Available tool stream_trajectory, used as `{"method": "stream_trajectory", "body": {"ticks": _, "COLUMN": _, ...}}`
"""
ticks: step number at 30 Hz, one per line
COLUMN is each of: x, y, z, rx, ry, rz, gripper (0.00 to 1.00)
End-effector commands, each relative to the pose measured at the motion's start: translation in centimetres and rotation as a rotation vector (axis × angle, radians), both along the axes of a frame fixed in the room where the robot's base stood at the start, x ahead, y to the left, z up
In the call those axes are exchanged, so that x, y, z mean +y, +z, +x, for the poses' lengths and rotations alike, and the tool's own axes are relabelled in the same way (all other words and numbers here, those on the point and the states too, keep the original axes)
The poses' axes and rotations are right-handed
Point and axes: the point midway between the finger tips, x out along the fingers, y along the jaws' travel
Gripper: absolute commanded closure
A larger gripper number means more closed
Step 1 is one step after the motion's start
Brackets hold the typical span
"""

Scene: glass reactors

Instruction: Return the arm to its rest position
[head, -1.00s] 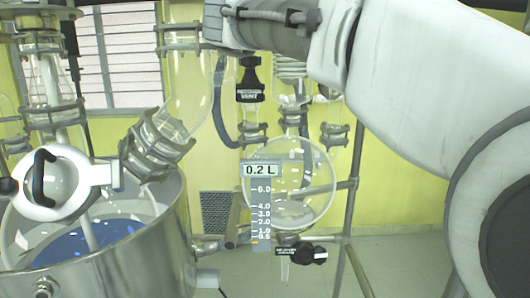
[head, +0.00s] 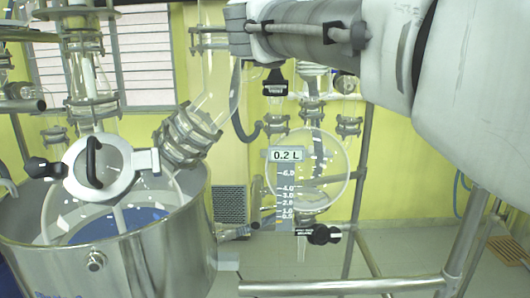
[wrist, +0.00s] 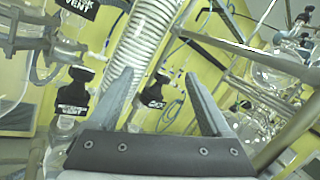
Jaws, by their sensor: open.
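My gripper (wrist: 160,95) shows in the wrist view with its two grey fingers spread apart and nothing between them. Behind the fingers are a ribbed coil condenser and black tagged valve handles, apart from the fingers as far as I can tell. In the head view my white and grey arm (head: 400,60) reaches across the top right. The gripper's fingers are not visible in the head view.
A steel vessel (head: 150,265) with glassware and a white lid with a black handle (head: 93,163) stands left. A round glass receiver (head: 335,165) with a 0.2 L scale hangs mid-picture. Metal frame poles (head: 465,245) stand right. Open floor shows at lower right.

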Motion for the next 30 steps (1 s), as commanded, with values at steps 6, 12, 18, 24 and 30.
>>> {"method": "stream_trajectory", "body": {"ticks": 6, "x": 3.2, "y": -1.5, "z": -2.3, "rx": 0.122, "ry": 0.164, "rz": -0.651, "gripper": 0.18}}
{"method": "stream_trajectory", "body": {"ticks": 12, "x": 5.0, "y": -9.4, "z": -5.6, "rx": 0.31, "ry": 0.327, "rz": -1.261, "gripper": 0.18}}
{"method": "stream_trajectory", "body": {"ticks": 18, "x": 3.6, "y": -21.6, "z": -11.4, "rx": 0.546, "ry": 0.561, "rz": -1.82, "gripper": 0.18}}
{"method": "stream_trajectory", "body": {"ticks": 24, "x": -0.8, "y": -33.5, "z": -19.4, "rx": 0.773, "ry": 0.885, "rz": -2.248, "gripper": 0.18}}
{"method": "stream_trajectory", "body": {"ticks": 30, "x": -4.6, "y": -40.4, "z": -26.1, "rx": 0.908, "ry": 1.178, "rz": -2.462, "gripper": 0.18}}
